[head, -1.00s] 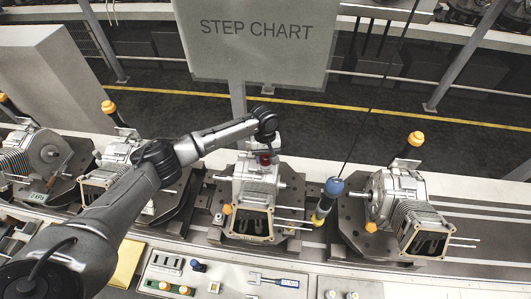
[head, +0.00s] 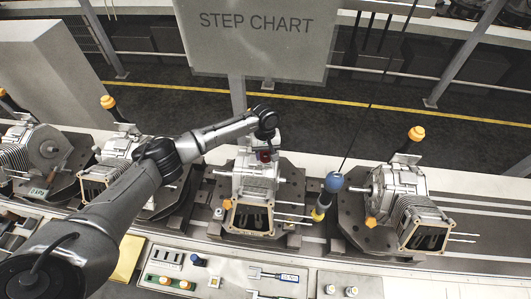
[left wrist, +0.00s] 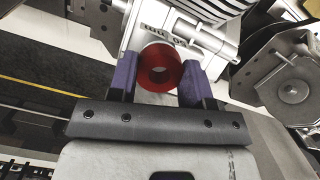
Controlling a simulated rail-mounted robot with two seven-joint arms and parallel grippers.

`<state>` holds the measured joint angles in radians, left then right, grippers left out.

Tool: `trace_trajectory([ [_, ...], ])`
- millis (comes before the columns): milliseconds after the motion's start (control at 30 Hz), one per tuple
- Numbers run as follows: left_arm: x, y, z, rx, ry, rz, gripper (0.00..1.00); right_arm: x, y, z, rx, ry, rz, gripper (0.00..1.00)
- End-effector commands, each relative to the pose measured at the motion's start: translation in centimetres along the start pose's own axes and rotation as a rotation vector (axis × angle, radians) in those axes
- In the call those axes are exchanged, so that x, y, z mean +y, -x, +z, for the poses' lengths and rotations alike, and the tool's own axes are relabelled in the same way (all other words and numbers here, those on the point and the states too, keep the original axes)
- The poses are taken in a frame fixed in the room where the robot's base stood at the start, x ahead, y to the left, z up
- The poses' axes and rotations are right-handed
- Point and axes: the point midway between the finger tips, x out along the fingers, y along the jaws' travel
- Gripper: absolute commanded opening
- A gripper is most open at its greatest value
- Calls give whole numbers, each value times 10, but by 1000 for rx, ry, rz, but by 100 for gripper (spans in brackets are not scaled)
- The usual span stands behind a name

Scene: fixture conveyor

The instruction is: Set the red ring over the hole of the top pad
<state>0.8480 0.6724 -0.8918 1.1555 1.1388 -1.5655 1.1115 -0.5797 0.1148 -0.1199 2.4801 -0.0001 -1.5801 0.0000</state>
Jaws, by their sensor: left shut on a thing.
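The red ring (head: 264,156) is at the top of the middle engine housing (head: 250,185) in the head view. In the left wrist view the ring (left wrist: 160,67) is held between the purple fingertips of my left gripper (left wrist: 157,78), its round face toward the camera. My left gripper (head: 265,150) is shut on it. The silver housing (left wrist: 185,35) is directly behind the ring. The top pad and its hole are mostly hidden by the ring and gripper, and I cannot tell whether the ring touches the pad. My right gripper is not in view.
Another housing (head: 400,190) with an orange-topped post sits further right, and more sit left behind my arm. A bench panel (head: 225,280) with tools lies in front.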

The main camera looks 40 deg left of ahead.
Motion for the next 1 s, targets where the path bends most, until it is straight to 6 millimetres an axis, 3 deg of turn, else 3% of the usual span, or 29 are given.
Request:
trace_trajectory([
  [667,0,-10,-2,-1,0,0,23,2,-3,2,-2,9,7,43],
  [700,0,-9,-2,0,0,1,49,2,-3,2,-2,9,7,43],
  [1000,0,-10,-1,0,0,0,75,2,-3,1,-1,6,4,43],
])
